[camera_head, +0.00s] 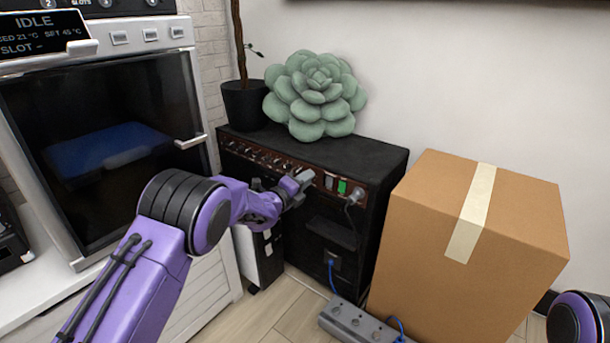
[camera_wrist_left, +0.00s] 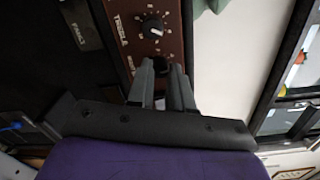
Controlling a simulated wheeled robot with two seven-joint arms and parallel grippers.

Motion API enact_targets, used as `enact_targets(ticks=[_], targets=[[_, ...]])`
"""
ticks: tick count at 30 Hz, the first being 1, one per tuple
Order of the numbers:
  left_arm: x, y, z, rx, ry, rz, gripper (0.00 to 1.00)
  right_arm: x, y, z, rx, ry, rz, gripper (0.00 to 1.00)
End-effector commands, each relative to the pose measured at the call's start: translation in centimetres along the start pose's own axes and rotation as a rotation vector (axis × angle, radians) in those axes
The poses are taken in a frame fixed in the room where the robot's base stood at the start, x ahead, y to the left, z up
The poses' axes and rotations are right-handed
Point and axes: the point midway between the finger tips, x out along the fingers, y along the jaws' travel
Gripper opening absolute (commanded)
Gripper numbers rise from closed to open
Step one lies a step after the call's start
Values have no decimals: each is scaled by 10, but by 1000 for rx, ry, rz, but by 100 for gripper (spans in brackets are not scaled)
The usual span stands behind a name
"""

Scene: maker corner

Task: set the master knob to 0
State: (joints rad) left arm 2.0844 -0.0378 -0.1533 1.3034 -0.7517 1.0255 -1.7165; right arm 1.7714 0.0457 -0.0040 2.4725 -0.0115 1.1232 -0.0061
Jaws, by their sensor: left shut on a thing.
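The black amplifier (camera_head: 375,155) stands against the wall, with a reddish-brown control panel along its front top edge. My left gripper (camera_head: 303,180) is at this panel, right of a row of small knobs (camera_head: 262,156). In the left wrist view its fingers (camera_wrist_left: 162,75) are shut on a dark knob (camera_wrist_left: 161,65), which is mostly hidden between them. The label beside that knob is too covered to read. A neighbouring knob (camera_wrist_left: 152,27) with a white dial scale, labelled TREBLE, is free. The right gripper is out of view.
A green lit switch (camera_head: 342,187) and a plugged cable (camera_head: 353,197) are right of my gripper. A succulent (camera_head: 317,95) and potted plant (camera_head: 243,103) stand on top. A cardboard box (camera_head: 425,235) is close right; a power strip (camera_head: 350,322) lies on the floor.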

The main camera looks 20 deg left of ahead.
Motion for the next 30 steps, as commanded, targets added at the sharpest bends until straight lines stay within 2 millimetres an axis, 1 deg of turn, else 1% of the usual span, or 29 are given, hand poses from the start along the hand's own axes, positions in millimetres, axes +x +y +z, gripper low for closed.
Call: enact_targets(ticks=[1, 3, 18, 30], targets=[[0, -4, 1, -41, 3, 1, 0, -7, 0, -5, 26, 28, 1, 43], [0, -4, 1, -107, 5, 3, 0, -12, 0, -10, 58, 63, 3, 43], [0, -3, 2, -582, 17, 13, 0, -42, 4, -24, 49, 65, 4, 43], [0, -2, 2, -963, 29, 21, 0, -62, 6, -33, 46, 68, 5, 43]])
